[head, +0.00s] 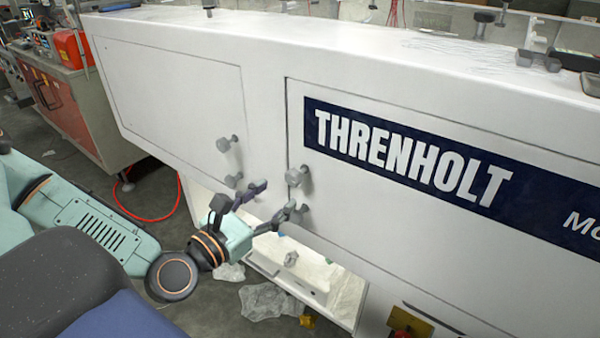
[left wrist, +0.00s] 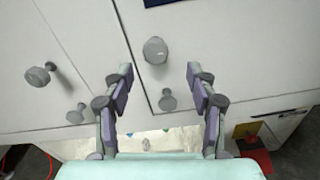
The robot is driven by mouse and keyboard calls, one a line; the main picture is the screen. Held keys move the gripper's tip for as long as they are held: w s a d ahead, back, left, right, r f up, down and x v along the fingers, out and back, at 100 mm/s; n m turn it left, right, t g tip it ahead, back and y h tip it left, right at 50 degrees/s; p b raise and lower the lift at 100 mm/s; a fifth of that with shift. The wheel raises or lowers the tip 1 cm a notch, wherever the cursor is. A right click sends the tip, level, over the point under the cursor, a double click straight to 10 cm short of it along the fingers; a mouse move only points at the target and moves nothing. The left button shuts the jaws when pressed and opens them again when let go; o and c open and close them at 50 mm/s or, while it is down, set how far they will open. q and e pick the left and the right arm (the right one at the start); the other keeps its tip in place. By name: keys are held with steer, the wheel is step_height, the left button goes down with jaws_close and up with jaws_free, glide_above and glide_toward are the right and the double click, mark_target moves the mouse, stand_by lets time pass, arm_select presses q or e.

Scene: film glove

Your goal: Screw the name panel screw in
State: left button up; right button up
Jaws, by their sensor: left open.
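A white machine front carries a panel with a dark blue THRENHOLT name strip (head: 410,160). A grey knob-headed screw (head: 297,176) sticks out near this panel's lower left edge; it also shows in the left wrist view (left wrist: 155,50). A second grey knob (left wrist: 167,100) sits below it; in the head view it is close to a fingertip. I cannot tell how deep either sits. My left gripper (head: 278,198) is open and empty, pointing at the machine. In the left wrist view its fingers (left wrist: 159,70) stand on either side of the upper screw, apparently not touching it. My right gripper is not in view.
Two more grey knobs (head: 227,143) (head: 233,180) stick out on the neighbouring left panel. Another grey knob (head: 291,258) shows lower down, by a pale opening under the machine. Crumpled clear film (head: 268,301) lies on the floor. A red-fronted cabinet (head: 65,110) stands at the left.

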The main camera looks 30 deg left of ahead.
mark_target(291, 179)
arm_select(q)
steer(key=w+n+b, duration=0.2)
steer(key=w+b, duration=0.1)
steer(key=shift+a+f, duration=0.1)
steer(key=shift+a, duration=0.1)
steer(key=shift+w+b, duration=0.3)
steer(key=shift+b, duration=0.15)
steer(key=shift+w+d+r+b, duration=0.25)
steer(key=shift+w+b, duration=0.25)
steer(key=shift+b, duration=0.1)
steer(key=shift+w+f+b, duration=0.15)
steer(key=shift+w+b, duration=0.35)
steer(key=shift+w, duration=0.6)
steer(key=shift+w+a, duration=0.1)
steer(key=shift+w, duration=0.05)
steer(key=shift+r, duration=0.25)
